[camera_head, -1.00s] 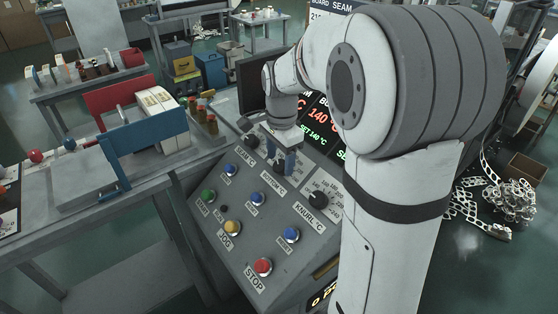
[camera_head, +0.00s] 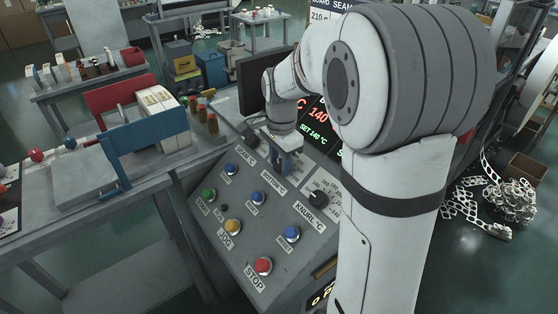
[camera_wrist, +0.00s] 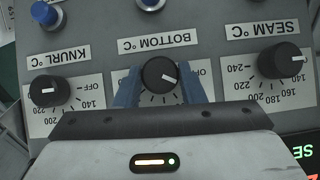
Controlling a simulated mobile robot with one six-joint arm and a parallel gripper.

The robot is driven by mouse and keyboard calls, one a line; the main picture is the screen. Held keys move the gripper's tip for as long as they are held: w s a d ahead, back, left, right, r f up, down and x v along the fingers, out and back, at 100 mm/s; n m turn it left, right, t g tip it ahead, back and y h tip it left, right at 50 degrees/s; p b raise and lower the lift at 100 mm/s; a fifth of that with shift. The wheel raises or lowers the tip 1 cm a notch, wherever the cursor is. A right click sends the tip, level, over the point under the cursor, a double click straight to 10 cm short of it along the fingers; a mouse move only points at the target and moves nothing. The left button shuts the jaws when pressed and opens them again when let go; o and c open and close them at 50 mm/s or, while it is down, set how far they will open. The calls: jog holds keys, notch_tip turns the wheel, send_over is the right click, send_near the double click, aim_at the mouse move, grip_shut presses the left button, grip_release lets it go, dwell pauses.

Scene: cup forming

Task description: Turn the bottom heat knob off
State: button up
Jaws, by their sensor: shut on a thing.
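The bottom heat knob (camera_wrist: 160,74) is black and round, under the BOTTOM °C label (camera_wrist: 160,46) in the upside-down wrist view. Its white mark points right and slightly down in that view, near the OFF print (camera_wrist: 203,72) on its dial. My gripper (camera_wrist: 160,88) has its two blue fingers on either side of this knob, shut on it. In the head view my gripper (camera_head: 288,165) is down at the sloped panel and hides the knob. The bottom label (camera_head: 273,187) shows just in front of it.
The knurl knob (camera_wrist: 48,90) and the seam knob (camera_wrist: 281,61) flank the bottom knob. Coloured push buttons, including a red stop button (camera_head: 263,266), lie on the near panel. A screen (camera_head: 316,125) reading 140 °C stands behind. A bench (camera_head: 110,200) is at left.

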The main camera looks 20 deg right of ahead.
jog(key=shift+r+n+g+p, duration=0.15)
jog(key=shift+n+g+p, duration=0.3)
jog(key=shift+p, duration=0.35)
jog(key=shift+w+a+n+g+h+p, duration=0.1)
jog(key=shift+n+g+h+p, duration=0.4)
jog(key=shift+n+p, duration=0.4)
jog(key=shift+w+n+g+h+p, duration=0.1)
jog(key=shift+n+g+h+p, duration=0.35)
jog(key=shift+n+p, duration=0.45)
jog(key=shift+n, duration=0.25)
jog(key=o, duration=1)
jog(key=b+v, duration=0.1)
jog(key=v, duration=0.6)
jog(key=shift+w+r, duration=0.15)
jog(key=shift+r, duration=0.05)
